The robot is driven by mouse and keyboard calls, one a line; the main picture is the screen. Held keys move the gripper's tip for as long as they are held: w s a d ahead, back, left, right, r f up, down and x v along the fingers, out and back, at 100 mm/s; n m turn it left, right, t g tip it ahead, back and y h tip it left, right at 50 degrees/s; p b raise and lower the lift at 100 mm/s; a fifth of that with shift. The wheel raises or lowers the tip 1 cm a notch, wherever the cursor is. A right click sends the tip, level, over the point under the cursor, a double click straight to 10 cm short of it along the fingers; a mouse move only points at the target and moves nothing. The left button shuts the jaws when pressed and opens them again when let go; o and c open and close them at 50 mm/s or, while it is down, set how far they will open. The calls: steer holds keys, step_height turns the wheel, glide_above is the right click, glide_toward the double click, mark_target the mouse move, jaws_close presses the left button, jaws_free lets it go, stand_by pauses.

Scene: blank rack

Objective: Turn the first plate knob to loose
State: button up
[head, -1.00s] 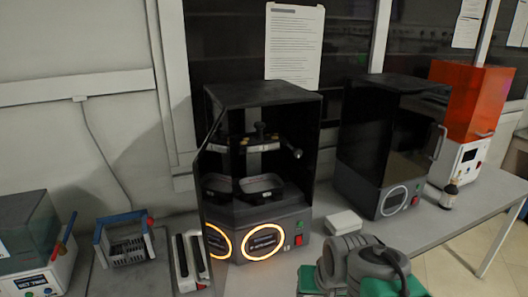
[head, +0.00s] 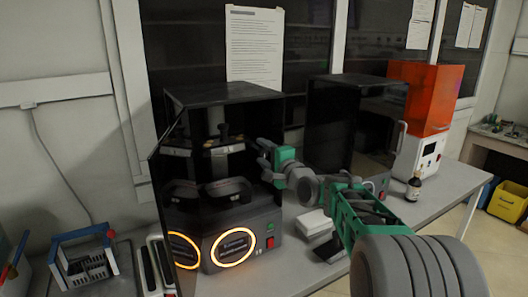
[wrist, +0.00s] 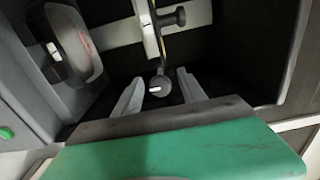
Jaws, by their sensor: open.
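The open black machine (head: 225,98) with the lit orange ring stands on the bench in the head view. Inside are a crossbar (head: 222,150) and dark pans (head: 228,188). My gripper (head: 264,152) reaches into its right side from the right. In the wrist view my gripper (wrist: 158,92) is open, with a finger on either side of a round grey knob (wrist: 160,84) bearing a white mark. I cannot tell whether the fingers touch it. A darker knob (wrist: 180,15) sits farther back on the rail. In the head view my gripper hides the near knob.
A second black machine (head: 335,120) stands to the right, with a small bottle (head: 414,187) beyond it. A white box (head: 314,223) lies between the machines. A blue-handled rack (head: 82,262) is at left. The open machine's door (head: 170,200) stands at its left.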

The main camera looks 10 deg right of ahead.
steer(key=shift+c, duration=0.2)
jaws_close()
stand_by(0.3)
